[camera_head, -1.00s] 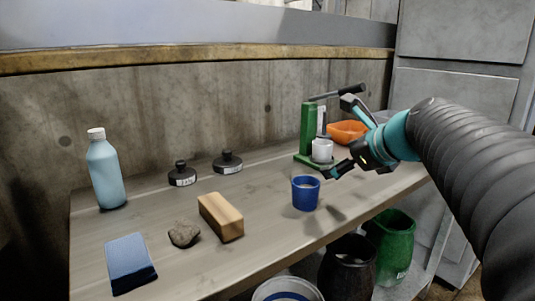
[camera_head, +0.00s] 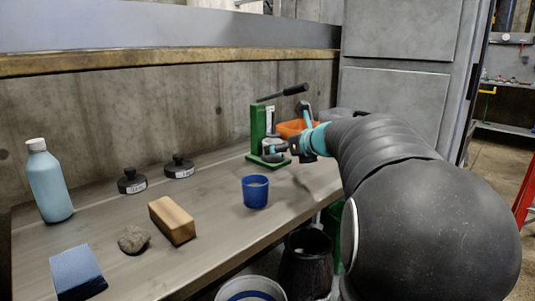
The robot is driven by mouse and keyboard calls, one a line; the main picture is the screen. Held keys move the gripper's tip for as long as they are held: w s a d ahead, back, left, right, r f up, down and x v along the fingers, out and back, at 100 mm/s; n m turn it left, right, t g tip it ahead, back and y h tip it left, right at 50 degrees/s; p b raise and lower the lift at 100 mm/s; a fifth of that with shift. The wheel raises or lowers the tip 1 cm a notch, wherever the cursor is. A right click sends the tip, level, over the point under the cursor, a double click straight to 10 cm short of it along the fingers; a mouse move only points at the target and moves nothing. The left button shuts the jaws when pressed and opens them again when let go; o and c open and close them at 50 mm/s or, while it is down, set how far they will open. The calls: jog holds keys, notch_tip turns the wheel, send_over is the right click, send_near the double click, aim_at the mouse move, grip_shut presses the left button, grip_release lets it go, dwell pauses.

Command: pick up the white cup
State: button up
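The white cup (camera_head: 270,146) stands at the base of the green press (camera_head: 258,128) at the back right of the bench. Only part of it shows, as my gripper partly covers it. My gripper (camera_head: 288,136) is at the cup's right side with its fingers spread apart, one high and one low. The lower finger is close in front of the cup. I cannot tell whether it touches the cup.
A blue cup (camera_head: 255,192) stands nearer on the bench (camera_head: 205,235). An orange bowl (camera_head: 290,129) is behind my gripper. A wooden block (camera_head: 172,220), stone (camera_head: 134,239), blue sponge (camera_head: 77,272), bottle (camera_head: 49,182) and two dark weights (camera_head: 179,167) are at left. Bins (camera_head: 305,264) stand below.

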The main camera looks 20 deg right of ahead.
jog(key=shift+x, duration=2.85)
jog(key=shift+s+a+f, duration=0.1)
jog(key=shift+s+f, duration=0.05)
jog(key=shift+f, duration=0.05)
jog(key=c, duration=1.4)
jog(key=shift+c, duration=0.2)
jog(key=shift+r, duration=0.1)
